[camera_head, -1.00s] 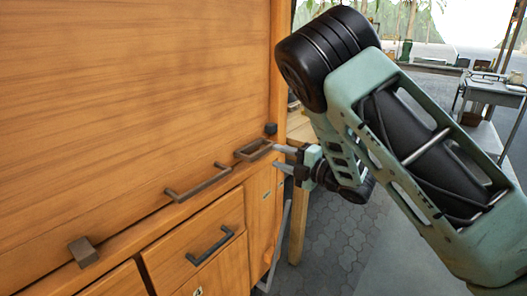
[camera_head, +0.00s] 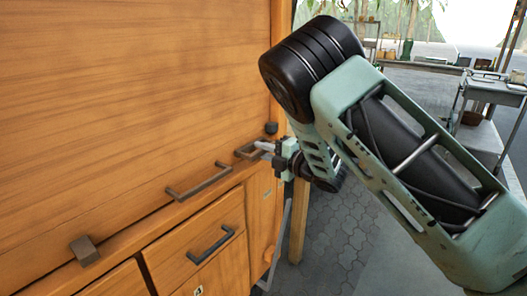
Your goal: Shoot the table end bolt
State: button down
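A wooden cabinet with a large flat panel (camera_head: 120,110) fills the left side. On the ledge under the panel is a dark rectangular metal loop (camera_head: 243,154) near the far right end; it may be part of the end bolt, but I cannot tell for sure. My gripper (camera_head: 267,149) is at the right end of this loop, its pale fingertips pointing left. One finger shows clearly, close to or touching the loop; the other is hard to make out. Whether the fingers are shut on anything cannot be seen.
A dark bar handle (camera_head: 198,183) and a dark block (camera_head: 85,250) sit further along the ledge. A small dark knob (camera_head: 271,128) is above the loop. A drawer handle (camera_head: 210,246) sticks out below. Paved floor (camera_head: 335,235) lies right of the cabinet.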

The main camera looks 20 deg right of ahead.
jog(key=w+d, duration=0.1)
jog(key=w+d+b, duration=0.1)
jog(key=d, duration=0.1)
jog(key=shift+w+d+f, duration=0.15)
jog(key=shift+w+d, duration=0.35)
jog(key=shift+d, duration=0.15)
jog(key=c, duration=1.4)
grip_release()
jog(key=shift+w+d, duration=0.1)
jog(key=shift+o, duration=0.2)
jog(key=b+v, duration=0.1)
jog(key=v, duration=1.6)
jog(key=shift+s, duration=0.2)
